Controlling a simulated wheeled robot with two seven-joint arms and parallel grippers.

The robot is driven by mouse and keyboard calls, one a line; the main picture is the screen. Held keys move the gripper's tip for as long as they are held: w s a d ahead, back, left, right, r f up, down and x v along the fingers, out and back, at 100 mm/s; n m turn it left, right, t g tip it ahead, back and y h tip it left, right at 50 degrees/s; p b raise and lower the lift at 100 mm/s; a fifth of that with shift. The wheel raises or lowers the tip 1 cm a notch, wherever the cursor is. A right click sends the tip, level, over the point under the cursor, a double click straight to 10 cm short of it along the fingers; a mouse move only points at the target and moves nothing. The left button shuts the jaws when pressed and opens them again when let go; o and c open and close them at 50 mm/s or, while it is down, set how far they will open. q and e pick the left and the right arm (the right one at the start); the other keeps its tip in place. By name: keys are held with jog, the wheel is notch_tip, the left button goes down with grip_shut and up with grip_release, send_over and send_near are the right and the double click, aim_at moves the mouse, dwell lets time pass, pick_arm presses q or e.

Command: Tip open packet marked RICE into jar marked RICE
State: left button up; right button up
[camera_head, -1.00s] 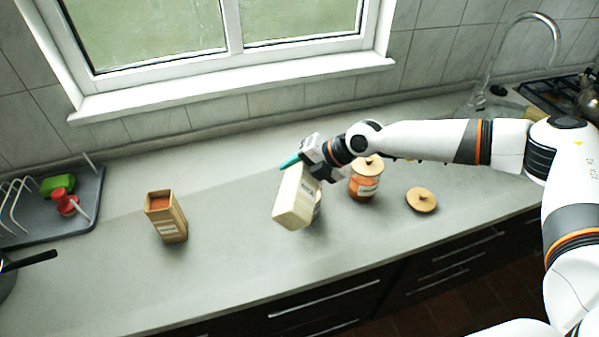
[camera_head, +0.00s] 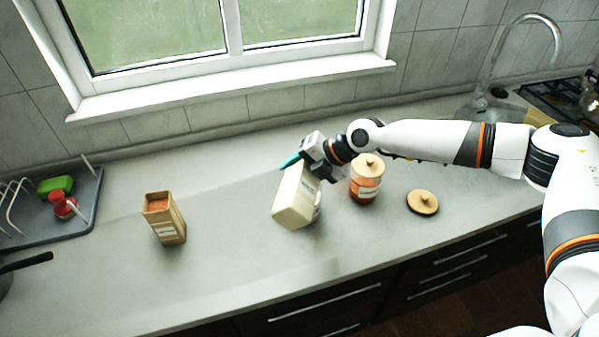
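A cream packet (camera_head: 296,198) is tilted in the middle of the counter, its upper end leaning right. My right gripper (camera_head: 302,166), with a teal fingertip showing, is at its upper end and seems shut on it. The gripper hides that end, and any RICE marking is too small to read. A sliver of a glassy jar (camera_head: 318,207) shows behind the packet's right side; most of it is hidden, so I cannot tell whether the packet's mouth is over it. A loose wooden lid (camera_head: 422,202) lies on the counter to the right. My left gripper is out of view.
An open brown packet (camera_head: 164,219) with orange contents stands on the left. A lidded jar of orange contents (camera_head: 365,181) stands close right of the cream packet. A dish rack (camera_head: 88,210) is at far left. The front counter is clear.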

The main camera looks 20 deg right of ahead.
jog(key=shift+w+g+b, duration=0.1)
jog(key=shift+g+b, duration=0.3)
jog(key=shift+b, duration=0.7)
dwell(0.5)
jog(key=shift+r, duration=0.15)
jog(key=shift+r+t+p, duration=0.2)
jog(key=shift+t+p, duration=0.4)
jog(key=shift+p, duration=0.05)
jog(key=shift+r+n+t+h+p, duration=0.25)
jog(key=shift+n+t+h+p, duration=0.25)
jog(key=shift+t+p, duration=0.15)
jog(key=shift+n+t, duration=0.3)
jog(key=shift+t, duration=0.35)
jog(key=shift+r, duration=0.15)
